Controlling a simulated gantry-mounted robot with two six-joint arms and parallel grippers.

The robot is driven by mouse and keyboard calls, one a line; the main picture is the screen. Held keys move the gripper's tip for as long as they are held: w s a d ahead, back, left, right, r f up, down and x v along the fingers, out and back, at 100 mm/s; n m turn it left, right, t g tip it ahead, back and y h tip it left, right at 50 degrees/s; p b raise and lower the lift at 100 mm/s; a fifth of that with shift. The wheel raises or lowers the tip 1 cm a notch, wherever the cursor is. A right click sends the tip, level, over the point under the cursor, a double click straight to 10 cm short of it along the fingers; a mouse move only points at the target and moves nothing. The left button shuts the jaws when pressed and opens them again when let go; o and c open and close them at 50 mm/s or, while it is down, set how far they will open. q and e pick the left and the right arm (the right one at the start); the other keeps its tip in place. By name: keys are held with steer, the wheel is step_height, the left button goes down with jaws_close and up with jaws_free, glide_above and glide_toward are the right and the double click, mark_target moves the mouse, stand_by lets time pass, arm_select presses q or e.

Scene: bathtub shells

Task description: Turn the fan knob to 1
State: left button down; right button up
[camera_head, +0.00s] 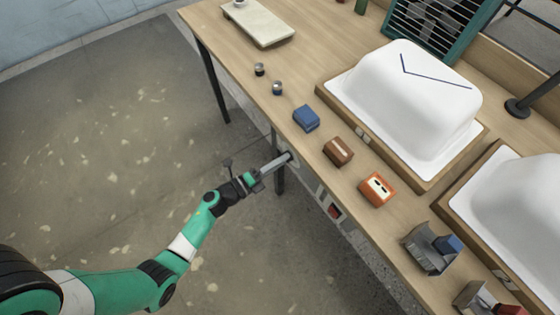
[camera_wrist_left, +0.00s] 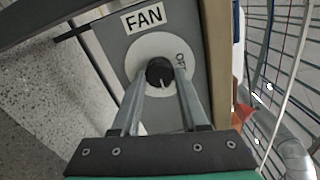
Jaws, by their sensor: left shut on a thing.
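The fan knob (camera_wrist_left: 158,70) is a black round knob on a white dial (camera_wrist_left: 137,57) in the left wrist view. A white label reading FAN (camera_wrist_left: 143,18) is on the grey panel above it. Lettering that looks like OFF shows sideways at the dial's right. A pale mark shows on the knob; the number it points to cannot be read. My left gripper (camera_wrist_left: 160,82) has a finger on each side of the knob and is shut on it. In the head view my left gripper (camera_head: 285,159) reaches the table's front edge. My right gripper is in neither view.
The wooden table (camera_head: 245,82) carries a blue block (camera_head: 306,118), a brown block (camera_head: 338,151), an orange block (camera_head: 377,189) and white tub shells (camera_head: 410,100). A red-marked panel (camera_head: 331,207) is on the table's front, right of my gripper. Open floor (camera_head: 110,130) lies left.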

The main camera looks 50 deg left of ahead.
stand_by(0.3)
arm_select(q)
steer(key=shift+c, duration=2.1)
jaws_free()
steer(key=s+a+p, duration=0.1)
steer(key=s+p, duration=0.2)
steer(key=s, duration=0.8)
steer(key=shift+s+a, duration=0.15)
steer(key=shift+s, duration=0.15)
